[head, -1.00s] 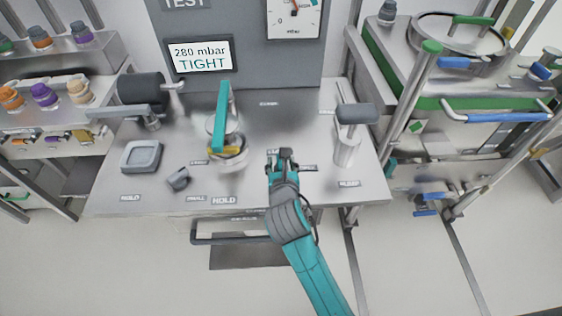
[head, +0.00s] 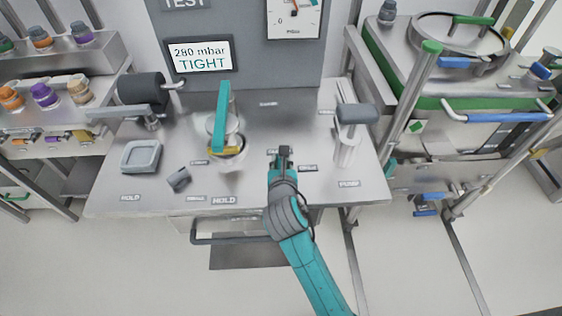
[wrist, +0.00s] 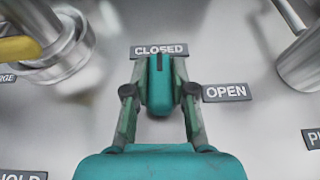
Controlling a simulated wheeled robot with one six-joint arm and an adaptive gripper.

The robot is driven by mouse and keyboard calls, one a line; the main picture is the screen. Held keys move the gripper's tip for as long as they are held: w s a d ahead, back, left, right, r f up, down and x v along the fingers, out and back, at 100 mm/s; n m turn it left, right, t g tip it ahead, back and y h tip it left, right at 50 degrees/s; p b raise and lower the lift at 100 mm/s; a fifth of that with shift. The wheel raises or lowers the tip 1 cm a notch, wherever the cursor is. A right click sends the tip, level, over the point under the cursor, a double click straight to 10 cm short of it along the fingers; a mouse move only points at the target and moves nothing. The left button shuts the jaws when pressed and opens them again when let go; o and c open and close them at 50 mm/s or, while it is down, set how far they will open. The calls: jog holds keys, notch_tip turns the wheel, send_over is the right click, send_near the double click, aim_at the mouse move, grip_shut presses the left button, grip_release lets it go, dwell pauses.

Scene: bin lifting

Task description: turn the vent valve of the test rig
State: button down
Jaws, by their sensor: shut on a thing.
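The vent valve's knob (wrist: 160,92) is teal with a dark pointer line. In the wrist view it sits between my fingers, and the line points up at the CLOSED label (wrist: 159,51). The OPEN label (wrist: 226,92) is to its right. My gripper (wrist: 160,100) is shut on the knob, one finger on each side. In the head view my gripper (head: 283,153) is low over the middle of the rig's steel top (head: 130,190) and hides the knob. The display (head: 200,56) reads 280 mbar TIGHT.
A metal cup with a teal lever (head: 221,115) stands left of my gripper, and a pump post with a grey handle (head: 356,115) stands right. A grey tray (head: 142,157) and small grey block (head: 179,179) lie left. A gauge (head: 294,15) hangs behind.

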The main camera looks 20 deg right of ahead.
jog(key=m+g+h, duration=0.2)
jog(key=m+h, duration=0.1)
jog(key=m+g+h, duration=0.1)
jog(key=m+h, duration=0.1)
jog(key=m, duration=0.1)
jog(key=shift+a+r+g+h, duration=0.1)
jog(key=shift+g+h, duration=0.3)
jog(key=m+g+h, duration=0.1)
jog(key=m+g, duration=0.1)
jog(key=g, duration=0.1)
jog(key=m+g+h, duration=0.2)
jog(key=m+g, duration=0.1)
jog(key=shift+m, duration=0.3)
jog(key=c, duration=1)
grip_release()
jog(key=shift+o, duration=0.2)
jog(key=shift+v, duration=3.65)
